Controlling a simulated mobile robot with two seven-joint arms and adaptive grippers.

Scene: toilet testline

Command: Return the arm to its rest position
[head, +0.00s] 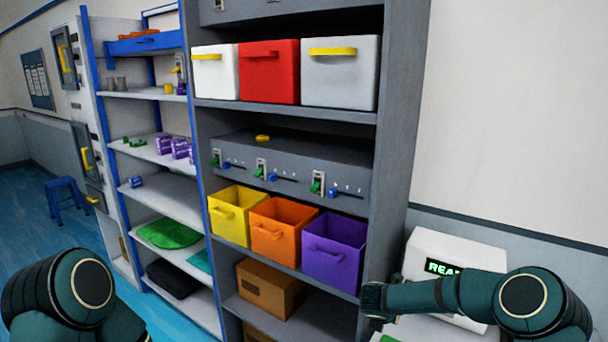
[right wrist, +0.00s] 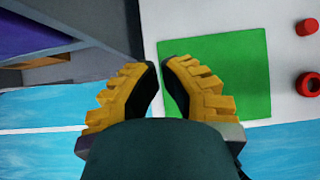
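My right arm (head: 430,296) comes in from the right in the head view, its end in front of the shelf's lower right edge. The gripper's fingers cannot be made out there. In the right wrist view my right gripper (right wrist: 160,66) has its yellow-and-black fingertips close together with nothing held between them. Below them lies a green square surface (right wrist: 225,70) on a white unit; the fingers appear above it, but the height is unclear. My left arm (head: 75,295) shows at the lower left of the head view; its gripper is out of the frame.
A grey shelf (head: 398,130) holds several coloured bins, including a purple bin (head: 334,252) near my right arm. A white machine with a lit display (head: 441,267) stands at the right. A blue-framed shelf (head: 165,203) and blue stool (head: 66,190) are left. Red buttons (right wrist: 308,85) sit on the white unit.

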